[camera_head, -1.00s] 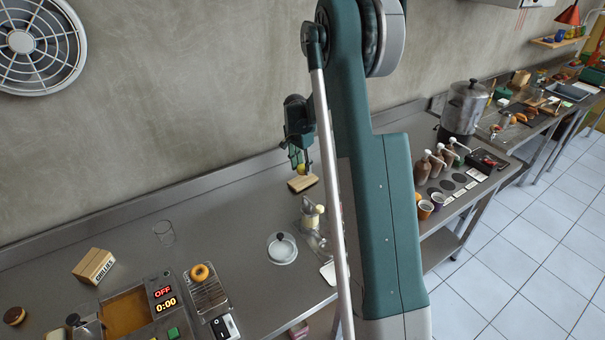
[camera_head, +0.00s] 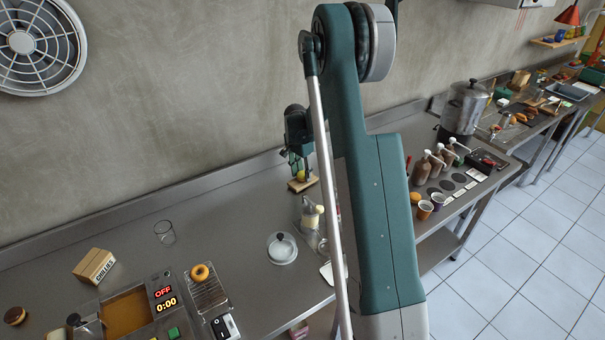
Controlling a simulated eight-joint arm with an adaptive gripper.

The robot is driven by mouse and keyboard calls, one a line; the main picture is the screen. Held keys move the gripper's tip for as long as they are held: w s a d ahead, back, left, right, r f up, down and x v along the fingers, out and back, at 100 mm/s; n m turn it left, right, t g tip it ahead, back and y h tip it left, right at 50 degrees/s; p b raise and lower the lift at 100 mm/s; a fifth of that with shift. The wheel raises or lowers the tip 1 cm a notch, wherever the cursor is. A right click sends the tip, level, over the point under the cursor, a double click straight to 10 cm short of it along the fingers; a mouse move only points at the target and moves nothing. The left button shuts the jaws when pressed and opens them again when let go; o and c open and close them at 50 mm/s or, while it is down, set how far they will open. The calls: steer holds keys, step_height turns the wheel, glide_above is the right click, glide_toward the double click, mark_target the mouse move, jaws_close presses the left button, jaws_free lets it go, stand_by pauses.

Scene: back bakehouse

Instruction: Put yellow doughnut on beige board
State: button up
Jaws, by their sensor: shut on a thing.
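The yellow doughnut (camera_head: 300,176) is small in view and held between the fingers of my gripper (camera_head: 299,170). My gripper points down and is shut on it. The beige board (camera_head: 293,187) lies on the steel counter near the wall, directly below the doughnut. The doughnut is right at the board's surface in the picture; I cannot tell whether it touches. The fingers hide part of the doughnut and part of the board.
A glass (camera_head: 165,232), a cardboard box (camera_head: 94,266) and a lidded dish (camera_head: 282,248) stand on the counter. An orange doughnut (camera_head: 200,272) lies on a wire rack by a fryer (camera_head: 126,314). The counter between glass and board is clear.

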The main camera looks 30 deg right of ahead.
mark_target(300, 176)
steer(key=shift+f, duration=0.15)
steer(key=shift+o, duration=1.3)
steer(key=o, duration=0.5)
steer(key=shift+c, duration=0.2)
step_height(300, 176, up, 12)
steer(key=a, duration=0.1)
steer(key=shift+s+a, duration=0.15)
steer(key=shift+a, duration=0.05)
